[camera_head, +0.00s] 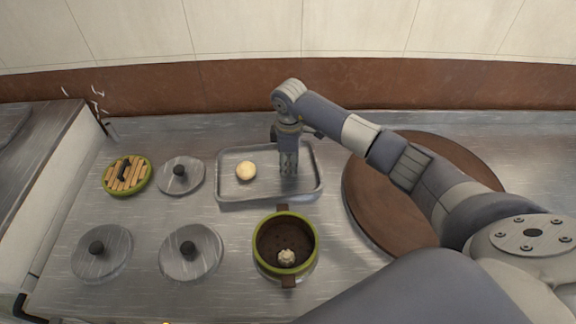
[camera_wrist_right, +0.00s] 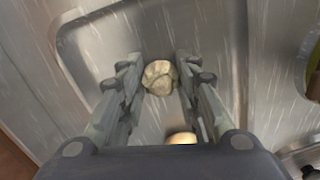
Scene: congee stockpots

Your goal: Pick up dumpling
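A pale, folded dumpling (camera_wrist_right: 158,77) lies on the metal tray (camera_wrist_right: 224,42) in the right wrist view. My right gripper (camera_wrist_right: 160,68) is open and points down, with its fingers on either side of the dumpling and gaps showing. In the head view the right gripper (camera_head: 289,168) is over the right part of the tray (camera_head: 240,196) and hides this dumpling. A round cream bun (camera_head: 246,170) sits in the tray's left part. Another dumpling-like piece (camera_head: 286,257) lies inside the green-rimmed pot (camera_head: 270,262). My left gripper is not in view.
Several metal lids stand left of the pot, such as one lid (camera_head: 191,251). A green-rimmed slatted round piece (camera_head: 127,176) is at the far left. A large brown round board (camera_head: 375,205) lies right of the tray, under my right arm.

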